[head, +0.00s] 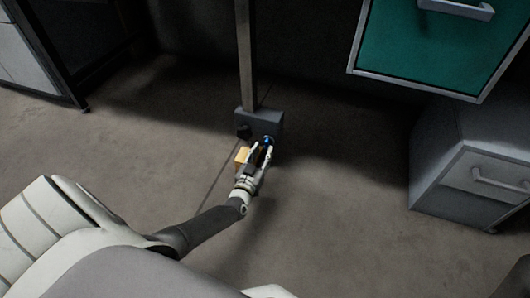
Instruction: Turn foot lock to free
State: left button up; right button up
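A grey foot block (272,121) sits on the floor at the bottom of an upright metal post. A round black knob (243,131) is on its left front. A small blue part (267,140) shows at its right front. An orange-yellow piece (241,154) shows just left of my gripper; I cannot tell which of these parts is the foot lock. My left gripper (261,149) is right in front of the block, close to the blue part. Its fingers look apart, with a dark brownish gap between them. Contact cannot be made out. My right gripper is out of view.
The metal post (246,60) rises from the block. A teal drawer front (437,45) hangs at the upper right, above a grey drawer cabinet (470,165). A dark-framed unit (60,55) stands at the left. The floor around the block is mostly clear.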

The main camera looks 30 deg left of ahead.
aim_at(266, 146)
pick_arm(q)
jog(key=shift+b+x, duration=0.55)
jog(key=shift+x, duration=1)
jog(key=shift+c, duration=0.5)
grip_shut()
